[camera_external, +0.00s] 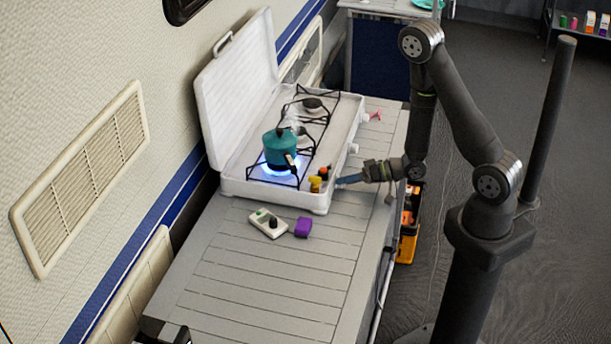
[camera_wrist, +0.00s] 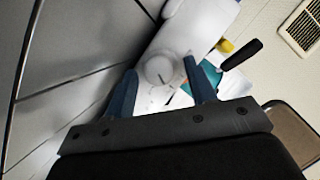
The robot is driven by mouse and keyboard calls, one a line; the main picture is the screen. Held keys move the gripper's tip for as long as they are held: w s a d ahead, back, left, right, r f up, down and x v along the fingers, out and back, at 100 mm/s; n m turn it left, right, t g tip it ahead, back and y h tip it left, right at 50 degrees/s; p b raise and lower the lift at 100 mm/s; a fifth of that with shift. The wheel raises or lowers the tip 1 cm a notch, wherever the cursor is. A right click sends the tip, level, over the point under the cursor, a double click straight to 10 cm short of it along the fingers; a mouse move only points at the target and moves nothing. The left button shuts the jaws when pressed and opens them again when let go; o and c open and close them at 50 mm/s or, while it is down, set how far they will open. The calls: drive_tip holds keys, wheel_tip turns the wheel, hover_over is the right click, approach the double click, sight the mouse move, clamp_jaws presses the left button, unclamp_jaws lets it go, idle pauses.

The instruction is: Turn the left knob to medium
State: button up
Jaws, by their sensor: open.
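A white camping stove (camera_external: 262,196) with its lid raised stands on the slatted counter. My gripper (camera_external: 342,182) is at the stove's right side, by its near corner. In the wrist view, a round white knob (camera_wrist: 159,70) sits between the open blue fingers of my gripper (camera_wrist: 161,67). I cannot tell whether they touch it. This knob is hidden by the gripper in the external view. Another pale knob (camera_external: 353,148) shows farther along the same side. A teal pot (camera_external: 280,150) stands on the near burner, with a blue flame beneath it.
Small yellow and orange items (camera_external: 316,184) sit on the stove's near right corner. A white device (camera_external: 268,223) and a purple block (camera_external: 303,228) lie on the counter (camera_external: 265,290) in front of the stove. A pink-red item (camera_external: 375,116) is beyond the far knob.

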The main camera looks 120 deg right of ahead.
drive_tip(key=shift+c, duration=0.4)
drive_tip(key=c, duration=0.7)
drive_tip(key=shift+a+n+g+h, duration=0.1)
drive_tip(key=shift+n+g+h, duration=0.4)
drive_tip(key=shift+n, duration=0.6)
drive_tip(key=o, duration=0.8)
drive_tip(key=v, duration=1.2)
drive_tip(key=shift+w+r, duration=0.1)
drive_tip(key=shift+r, duration=0.1)
drive_tip(key=shift+c, duration=0.2)
